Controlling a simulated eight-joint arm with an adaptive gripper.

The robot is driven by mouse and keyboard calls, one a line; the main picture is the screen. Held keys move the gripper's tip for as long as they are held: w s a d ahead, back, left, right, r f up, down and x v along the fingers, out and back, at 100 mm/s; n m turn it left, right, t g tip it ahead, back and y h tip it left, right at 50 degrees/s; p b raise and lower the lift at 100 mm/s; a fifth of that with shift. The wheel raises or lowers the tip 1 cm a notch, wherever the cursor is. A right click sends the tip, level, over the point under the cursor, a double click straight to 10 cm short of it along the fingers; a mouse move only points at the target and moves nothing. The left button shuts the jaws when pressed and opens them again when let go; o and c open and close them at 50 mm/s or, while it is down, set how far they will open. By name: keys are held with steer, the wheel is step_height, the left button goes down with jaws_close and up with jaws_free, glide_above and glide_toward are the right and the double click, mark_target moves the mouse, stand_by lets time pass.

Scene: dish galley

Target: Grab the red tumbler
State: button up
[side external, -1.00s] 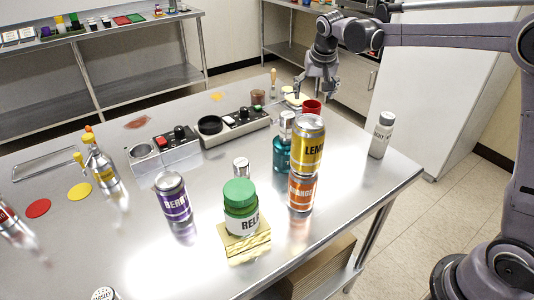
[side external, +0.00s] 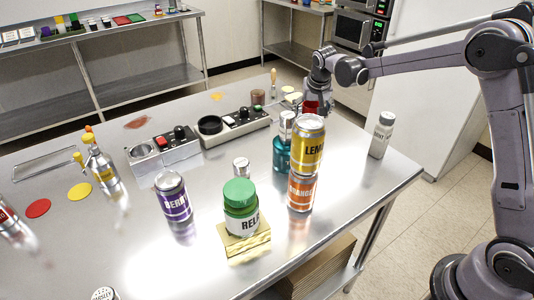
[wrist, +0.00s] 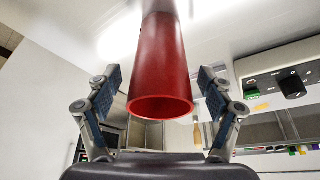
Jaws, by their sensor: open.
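The red tumbler (wrist: 160,62) fills the middle of the wrist view, its open rim toward the camera. It stands between the two fingers of my gripper (wrist: 158,105), which is open, with a gap visible on each side of the tumbler. In the side view the red tumbler (side external: 311,107) shows only in part, behind the yellow lemon can (side external: 309,145). My gripper (side external: 318,104) is low at the tumbler there, its fingertips hard to make out.
The lemon can is stacked on an orange can (side external: 302,192), with a teal bottle (side external: 282,150) beside them. A white shaker bottle (side external: 381,135) stands to the right. A control box (side external: 245,119) lies to the left. The table's right corner is clear.

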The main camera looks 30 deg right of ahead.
steer(key=c, duration=1.3)
